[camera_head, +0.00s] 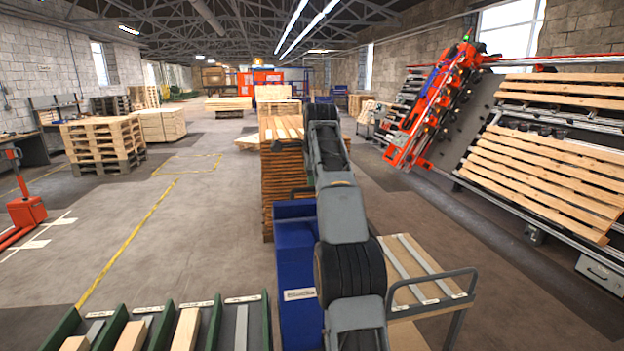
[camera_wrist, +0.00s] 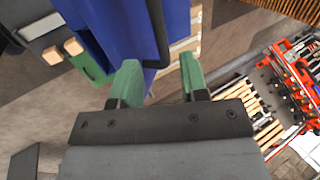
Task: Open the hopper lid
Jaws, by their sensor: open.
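The blue hopper (camera_head: 296,262) stands ahead of me, left of my arm and partly hidden by it. A dark bar (camera_head: 298,191) shows at its top far edge. In the wrist view the blue hopper surface (camera_wrist: 112,22) fills the upper middle, with a black bar handle (camera_wrist: 155,28) along its right side. My gripper (camera_wrist: 158,75) is open, its two green fingertips apart and empty. The handle's lower end lies in the picture between the fingertips; I cannot tell how far beyond them it is. The lid looks shut, but its edges are unclear. The head view hides my gripper.
A stack of wooden boards (camera_head: 268,190) stands just behind the hopper. A cart with a metal rail (camera_head: 470,292) is on the right. Green-sided bins with planks (camera_head: 262,325) lie at front left. A red gantry (camera_head: 425,115) stands at right. The left floor is mostly clear.

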